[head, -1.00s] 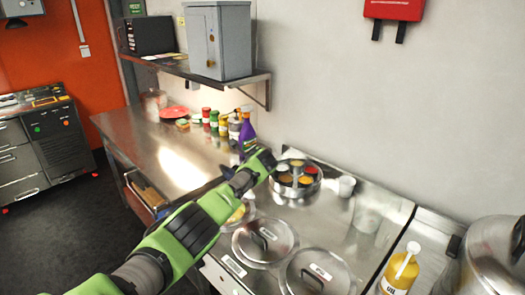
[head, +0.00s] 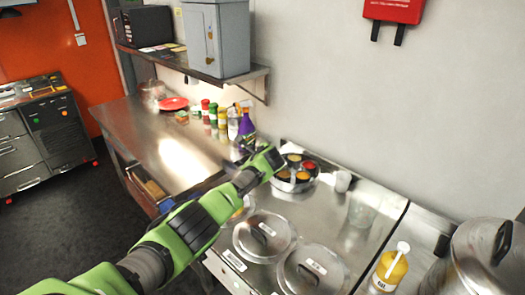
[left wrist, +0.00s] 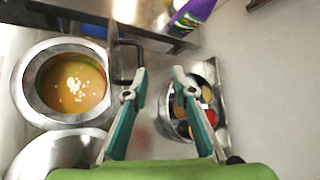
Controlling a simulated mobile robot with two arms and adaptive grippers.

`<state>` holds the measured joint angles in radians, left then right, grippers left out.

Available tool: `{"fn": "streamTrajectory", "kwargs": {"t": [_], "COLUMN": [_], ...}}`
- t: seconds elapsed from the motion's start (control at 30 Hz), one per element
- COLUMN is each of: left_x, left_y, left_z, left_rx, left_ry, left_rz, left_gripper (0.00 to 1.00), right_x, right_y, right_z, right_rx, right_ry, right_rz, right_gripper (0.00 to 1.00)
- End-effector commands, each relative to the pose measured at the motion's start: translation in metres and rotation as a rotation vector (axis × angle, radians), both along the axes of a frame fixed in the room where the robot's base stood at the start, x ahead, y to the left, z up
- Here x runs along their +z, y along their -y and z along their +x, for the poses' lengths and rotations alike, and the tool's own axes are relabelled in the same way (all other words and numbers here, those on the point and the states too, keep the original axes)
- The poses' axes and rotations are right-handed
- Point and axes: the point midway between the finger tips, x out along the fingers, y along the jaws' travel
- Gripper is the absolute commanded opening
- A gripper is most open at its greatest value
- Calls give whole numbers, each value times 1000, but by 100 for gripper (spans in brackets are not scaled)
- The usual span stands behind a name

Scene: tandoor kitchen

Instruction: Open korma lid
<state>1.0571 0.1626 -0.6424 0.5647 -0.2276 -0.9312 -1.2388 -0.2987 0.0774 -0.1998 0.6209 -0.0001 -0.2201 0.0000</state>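Two lidded steel pots are set in the counter in the head view: one lid (head: 281,226) nearer the middle, one lid (head: 330,262) closer to me. Both have dark handles and small labels I cannot read. Another pot (head: 248,203) is partly hidden behind my left arm. In the left wrist view, an uncovered pot (left wrist: 75,88) holds orange curry with white bits, and a steel lid edge (left wrist: 50,150) shows below it. My left gripper (left wrist: 157,73) is open, its fingers apart with nothing seen between them, beside the round spice tin (left wrist: 172,122). My right gripper is not in view.
Several sauce bottles (head: 222,121) line the wall. A yellow bottle (head: 390,272) and a large pot (head: 478,262) stand at the right. The left counter is mostly clear.

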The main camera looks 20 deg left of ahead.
Motion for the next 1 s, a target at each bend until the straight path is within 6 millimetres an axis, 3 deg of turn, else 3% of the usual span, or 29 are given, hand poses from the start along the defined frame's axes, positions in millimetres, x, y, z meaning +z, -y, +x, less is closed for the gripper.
{"fn": "streamTrajectory", "kwargs": {"t": [0.43,1.0], "left_x": [18,45], "left_y": [16,38], "left_z": [-16,-33], "left_rx": [5,7], "left_ry": [-8,-9], "left_rz": [4,5], "left_gripper": [23,23], "right_x": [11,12], "right_y": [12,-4], "right_z": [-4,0], "right_rx": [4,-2], "right_ry": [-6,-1], "right_rz": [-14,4], "right_gripper": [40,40]}}
